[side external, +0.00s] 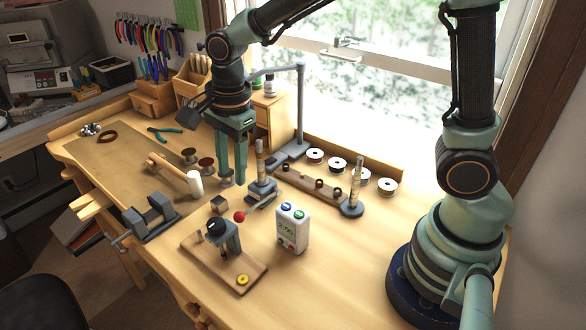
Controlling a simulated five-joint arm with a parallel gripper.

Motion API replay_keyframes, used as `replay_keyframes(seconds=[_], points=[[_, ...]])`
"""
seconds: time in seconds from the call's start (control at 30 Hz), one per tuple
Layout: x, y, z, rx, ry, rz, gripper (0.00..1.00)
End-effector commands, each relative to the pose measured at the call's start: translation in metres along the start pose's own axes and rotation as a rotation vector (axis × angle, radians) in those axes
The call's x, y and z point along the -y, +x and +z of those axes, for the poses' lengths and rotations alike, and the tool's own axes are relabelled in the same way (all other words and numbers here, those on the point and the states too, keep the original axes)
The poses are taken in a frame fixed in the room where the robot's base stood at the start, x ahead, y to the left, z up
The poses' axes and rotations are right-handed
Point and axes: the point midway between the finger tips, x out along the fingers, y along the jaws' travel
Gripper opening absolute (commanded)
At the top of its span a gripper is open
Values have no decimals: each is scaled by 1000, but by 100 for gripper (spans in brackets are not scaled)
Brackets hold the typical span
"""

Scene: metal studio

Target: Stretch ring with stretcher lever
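The ring stretcher (262,189) stands mid-bench with a stepped, banded upright mandrel (261,158). Its lever slopes down toward the front left and ends in a red ball knob (239,216). I cannot tell whether a ring sits on the mandrel. My gripper (233,181) points down just left of and behind the stretcher. Its two green fingers are apart, with a gap between them, and nothing is clearly held. The fingertips are above and behind the red knob, apart from it. Small dark rings stand on pegs on a wooden rack (297,181) right of the stretcher.
A second banded mandrel (353,194) stands at the right. A white timer box (292,228) and a small press on a wooden board (199,248) stand in front. A mallet (194,183), vise (154,216), lamp post (300,105) and several spools (338,165) surround the area. The front-right bench is clear.

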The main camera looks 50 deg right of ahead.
Motion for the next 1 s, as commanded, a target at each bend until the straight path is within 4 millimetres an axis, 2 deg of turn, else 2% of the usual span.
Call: replay_keyframes(seconds=[0.1, 0.23, 0.43, 0.8, 1.0], points=[[-8, 11, -18, 11, 10, -50, 41], [-12, 18, -27, 17, 10, -83, 41], [-12, 35, -29, 17, 10, -85, 41], [-6, 95, -31, 15, 11, -84, 41], [-4, 121, -32, 14, 10, -85, 41]])
